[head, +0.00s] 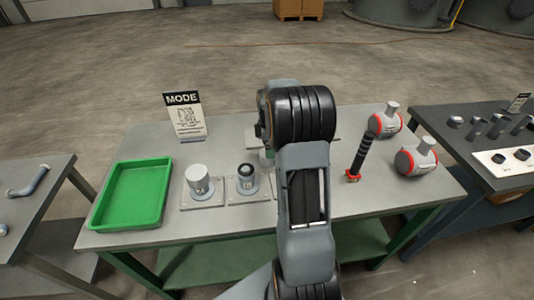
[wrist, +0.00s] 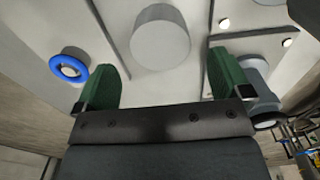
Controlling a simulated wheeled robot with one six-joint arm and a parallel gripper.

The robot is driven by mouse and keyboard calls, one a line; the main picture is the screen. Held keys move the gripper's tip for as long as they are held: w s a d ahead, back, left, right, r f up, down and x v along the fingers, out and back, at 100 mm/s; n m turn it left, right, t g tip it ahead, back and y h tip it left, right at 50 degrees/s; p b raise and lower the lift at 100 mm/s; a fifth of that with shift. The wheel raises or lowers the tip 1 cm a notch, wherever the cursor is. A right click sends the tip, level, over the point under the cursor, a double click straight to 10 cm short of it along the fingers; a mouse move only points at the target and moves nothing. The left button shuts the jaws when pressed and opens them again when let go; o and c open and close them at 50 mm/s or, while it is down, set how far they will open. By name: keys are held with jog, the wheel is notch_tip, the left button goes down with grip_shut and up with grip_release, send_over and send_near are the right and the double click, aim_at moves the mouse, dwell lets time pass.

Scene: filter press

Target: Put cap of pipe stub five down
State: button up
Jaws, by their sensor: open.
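My gripper (wrist: 163,82) shows in the wrist view with its two green fingers spread and nothing between the pads. A round grey cap (wrist: 160,38) is just beyond the fingertips, over a pale plate, apart from both fingers. Whether it sits on a stub there is hidden. In the head view, my arm covers the gripper and the middle of the table. Left of the arm, one pipe stub (head: 198,181) has a grey cap-like top, and another stub (head: 247,178) shows a dark ring and open mouth. I cannot read which stub is number five.
On the table are a green tray (head: 100,210), a MODE sign (head: 184,115), a black-handled tool (head: 363,150) and two grey red-ringed fittings (head: 416,160).

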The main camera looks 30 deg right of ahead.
notch_tip(320, 180, up, 5)
jog(key=shift+r, duration=0.1)
jog(key=s+a+r+m, duration=0.1)
jog(key=s+a+r, duration=0.1)
jog(key=a, duration=0.2)
jog(key=s+a+r+m+t, duration=0.1)
jog(key=s+a+r+m, duration=0.1)
jog(key=a, duration=0.2)
jog(key=s+a+r+m, duration=0.2)
jog(key=a, duration=0.1)
jog(key=shift+s+a+t, duration=0.25)
jog(key=shift+a+t, duration=0.15)
jog(key=s+a+f+m+t, duration=0.1)
jog(key=s+a+m+t, duration=0.1)
jog(key=s+a+m, duration=0.5)
jog(key=s+a, duration=0.2)
jog(key=s, duration=0.2)
jog(key=shift+s+a+f+m, duration=0.2)
jog(key=shift+s+f+m, duration=0.05)
jog(key=shift+f+m, duration=0.15)
